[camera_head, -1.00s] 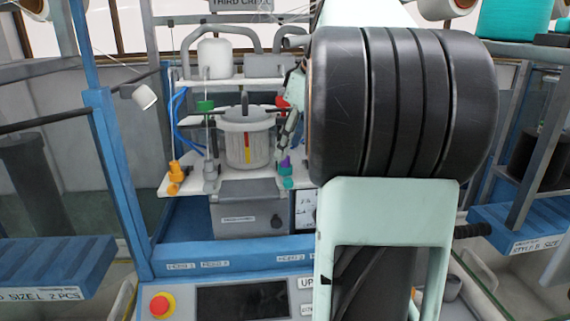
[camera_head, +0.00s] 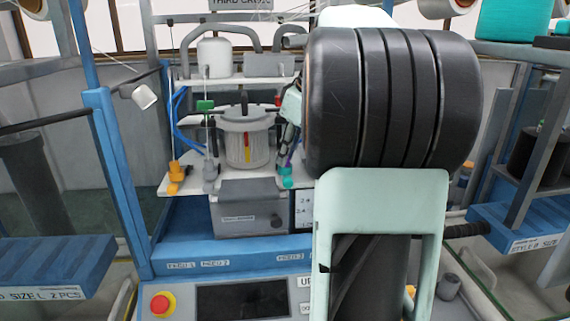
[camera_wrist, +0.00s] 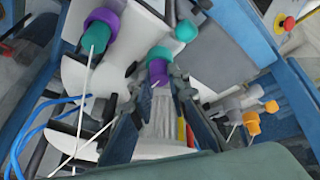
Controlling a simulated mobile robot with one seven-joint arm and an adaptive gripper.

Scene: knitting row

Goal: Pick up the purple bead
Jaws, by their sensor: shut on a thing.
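A purple bead (camera_wrist: 158,71) lies between the two fingertips of my gripper (camera_wrist: 158,80) in the wrist view, with a teal piece (camera_wrist: 159,53) just beyond it. My gripper is shut on this purple bead. A second purple bead (camera_wrist: 103,20) is further left, next to a teal piece (camera_wrist: 97,42), clear of the fingers. Another teal piece (camera_wrist: 186,30) is to the right. In the head view my forearm hides most of my gripper; a sliver of purple (camera_head: 291,158) shows beside it, above a teal piece (camera_head: 285,176).
A ribbed white cylinder (camera_head: 247,142) stands close left of my gripper. Yellow-orange pieces (camera_head: 176,172) stand at the left end of the white shelf (camera_head: 235,185). Blue tubes (camera_head: 178,120) run behind them. A grey box (camera_head: 240,218) and control panel (camera_head: 243,300) are below.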

